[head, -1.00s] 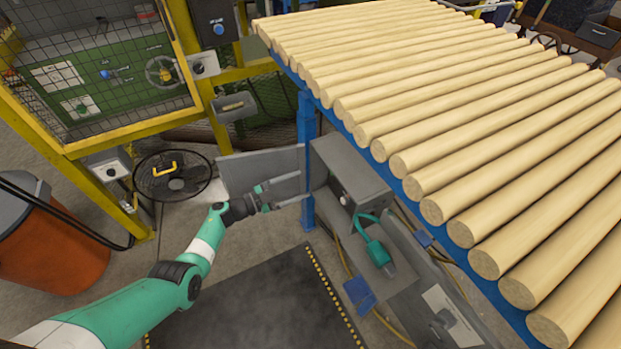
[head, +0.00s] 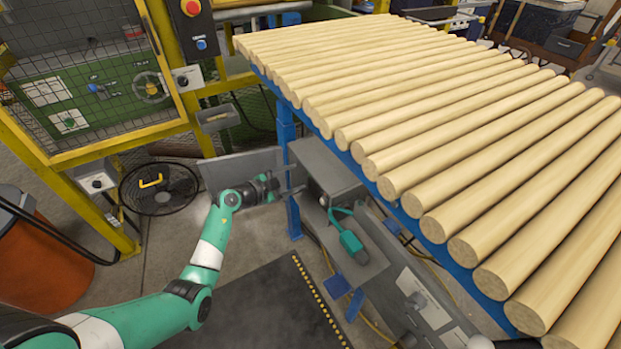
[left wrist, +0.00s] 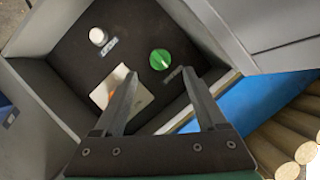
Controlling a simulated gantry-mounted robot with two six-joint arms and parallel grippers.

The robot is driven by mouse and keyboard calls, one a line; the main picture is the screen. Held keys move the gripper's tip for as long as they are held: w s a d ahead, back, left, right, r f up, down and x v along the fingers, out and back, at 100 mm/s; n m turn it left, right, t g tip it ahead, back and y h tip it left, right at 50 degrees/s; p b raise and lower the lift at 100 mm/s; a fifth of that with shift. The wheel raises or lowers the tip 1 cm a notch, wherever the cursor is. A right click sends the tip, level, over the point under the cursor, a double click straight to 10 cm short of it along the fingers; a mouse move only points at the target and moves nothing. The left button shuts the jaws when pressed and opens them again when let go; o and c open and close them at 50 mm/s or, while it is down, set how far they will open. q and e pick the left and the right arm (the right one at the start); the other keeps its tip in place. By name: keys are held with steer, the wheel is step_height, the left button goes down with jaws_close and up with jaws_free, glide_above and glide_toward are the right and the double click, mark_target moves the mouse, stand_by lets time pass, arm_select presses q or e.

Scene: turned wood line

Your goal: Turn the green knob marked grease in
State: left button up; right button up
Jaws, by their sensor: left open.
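The green knob (left wrist: 161,59) is round with a light mark on its face. It sits on the dark back panel of an open grey box, and a small label beside it is too small to read. A white knob (left wrist: 98,37) is on the same panel, to the left. My left gripper (left wrist: 159,76) is open and empty, its two fingers pointing into the box with the green knob beyond and between the tips, apart from them. In the head view my left gripper (head: 286,191) is at the mouth of the grey box (head: 325,168); the green knob is hidden there.
The box's open door (head: 237,170) stands behind my left gripper. A pale card (left wrist: 134,92) with an orange mark is on the panel, partly behind the left finger. A teal corded device (head: 349,240) hangs below the box. Wooden rolls (head: 440,125) lie above on a blue frame.

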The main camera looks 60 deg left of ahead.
arm_select(q)
steer(key=b+x, duration=0.4)
steer(key=x, duration=0.3)
steer(key=shift+w, duration=0.15)
jaws_close()
